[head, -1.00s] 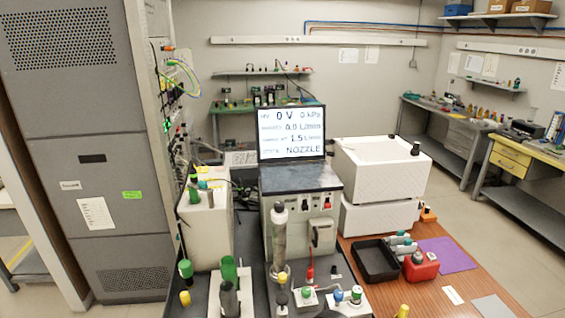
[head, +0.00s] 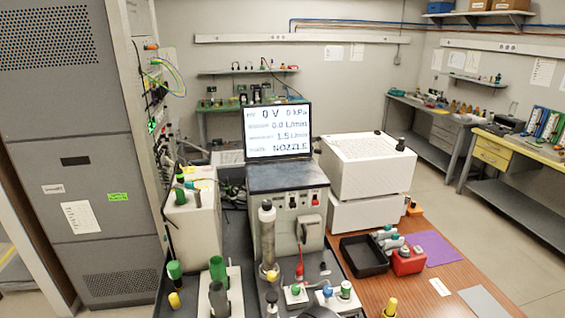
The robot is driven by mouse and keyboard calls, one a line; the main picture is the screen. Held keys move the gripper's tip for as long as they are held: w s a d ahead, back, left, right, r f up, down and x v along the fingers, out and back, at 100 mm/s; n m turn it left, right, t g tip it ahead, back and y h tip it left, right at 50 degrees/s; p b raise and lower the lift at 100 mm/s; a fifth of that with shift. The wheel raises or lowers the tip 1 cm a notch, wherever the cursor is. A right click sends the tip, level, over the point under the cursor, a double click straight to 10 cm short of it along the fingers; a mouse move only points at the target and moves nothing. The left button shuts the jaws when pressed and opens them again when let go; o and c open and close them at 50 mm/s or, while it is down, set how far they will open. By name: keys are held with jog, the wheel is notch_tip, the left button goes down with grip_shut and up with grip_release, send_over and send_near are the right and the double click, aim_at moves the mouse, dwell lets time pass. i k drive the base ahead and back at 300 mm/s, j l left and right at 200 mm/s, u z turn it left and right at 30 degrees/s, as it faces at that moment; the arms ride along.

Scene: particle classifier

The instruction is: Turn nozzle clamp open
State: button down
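A monitor (head: 278,132) stands on a grey instrument box (head: 288,215); its screen reads 0 V, 0 kPa, 0.0 L/min, 1.5 L/min and, on the last line, NOZZLE. A grey metal column (head: 267,240) with a pale cap stands upright in front of the box, with a yellow knob (head: 272,277) at its foot. Small blocks with a green knob (head: 295,290) and a blue knob (head: 327,291) stand to its right. I cannot tell which part is the nozzle clamp or how it is turned. My gripper is not in view.
A tall grey cabinet (head: 75,180) fills the left side. White stacked boxes (head: 365,165), a black tray (head: 363,256), a red container (head: 407,262) and a purple mat (head: 438,247) are on the wooden table at right. Green cylinders (head: 217,270) stand at the near left. Floor shows at far right.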

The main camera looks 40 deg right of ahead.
aim_at(327, 292)
jog(key=k+l+z, duration=0.1)
jog(key=z, duration=1.35)
jog(key=i+j+z, duration=0.1)
jog(key=i+j, duration=0.05)
